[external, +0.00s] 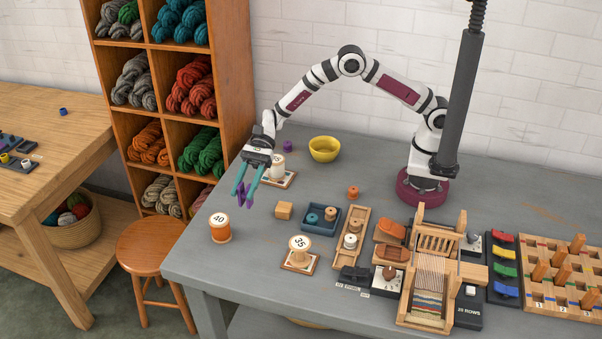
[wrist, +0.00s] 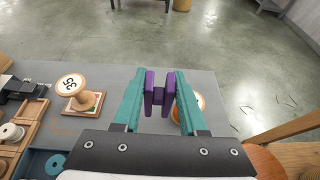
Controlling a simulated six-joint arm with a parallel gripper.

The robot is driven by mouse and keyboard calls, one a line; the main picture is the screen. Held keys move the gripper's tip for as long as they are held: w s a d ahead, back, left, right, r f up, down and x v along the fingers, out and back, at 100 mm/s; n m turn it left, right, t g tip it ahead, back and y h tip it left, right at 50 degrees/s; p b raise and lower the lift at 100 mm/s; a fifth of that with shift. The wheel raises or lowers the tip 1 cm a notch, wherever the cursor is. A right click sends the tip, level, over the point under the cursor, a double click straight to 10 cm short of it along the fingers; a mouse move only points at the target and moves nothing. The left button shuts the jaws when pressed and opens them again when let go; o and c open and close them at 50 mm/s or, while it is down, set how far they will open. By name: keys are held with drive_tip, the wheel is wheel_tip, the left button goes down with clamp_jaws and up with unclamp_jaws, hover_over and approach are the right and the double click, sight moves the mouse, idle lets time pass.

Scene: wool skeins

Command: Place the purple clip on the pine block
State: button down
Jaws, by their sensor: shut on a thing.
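The purple clip (external: 243,196) is held between the teal fingers of my gripper (external: 246,189). In the wrist view the clip (wrist: 159,94) shows between the two fingertips of my gripper (wrist: 160,88), which are shut on it. The clip hangs above the grey table, apart from anything below. The pine block (external: 284,210) is a small plain wooden cube on the table, to the right of the clip in the external view. I cannot make out the block in the wrist view.
An orange spool marked 40 (external: 220,229) stands left of the block, and a spool marked 35 (external: 299,246) stands in front. A blue tray (external: 320,229) lies just right of the block. A yellow bowl (external: 324,149) and a small purple item (external: 287,146) are behind.

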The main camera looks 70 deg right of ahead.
drive_tip(key=s+d+r, duration=0.2)
drive_tip(key=s+d, duration=0.1)
drive_tip(key=d, duration=0.8)
drive_tip(key=s+d+r, duration=0.2)
drive_tip(key=s+d, duration=0.2)
drive_tip(key=d, duration=0.6)
hover_over(284, 206)
wheel_tip(284, 206, down, 11)
drive_tip(key=shift+f, duration=0.15)
drive_tip(key=shift+f, duration=0.1)
drive_tip(key=shift+c, duration=2.3)
unclamp_jaws()
